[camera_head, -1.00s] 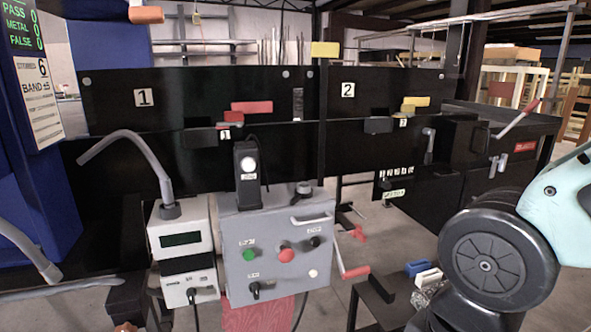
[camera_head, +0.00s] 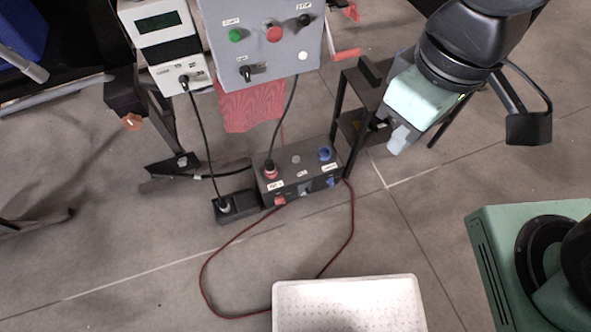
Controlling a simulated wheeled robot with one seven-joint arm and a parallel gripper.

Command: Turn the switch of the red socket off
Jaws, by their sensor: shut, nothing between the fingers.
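A dark power box (camera_head: 303,176) sits low near the floor in the middle of the view. The red socket (camera_head: 270,172) is at the left of its top, with a black cable's plug in it. A red switch (camera_head: 280,201) is on the box's front face below this socket. Its position is too small to tell. My gripper (camera_head: 397,144) is shut and empty, to the right of the box and apart from it, with its fingertips pointing down.
The box also has a blue socket (camera_head: 325,154) and a blue switch (camera_head: 330,182). A black frame (camera_head: 346,120) stands between the box and my gripper. A grey control box (camera_head: 262,45) and a red cloth (camera_head: 250,107) are above. A white tray (camera_head: 348,305) lies in front.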

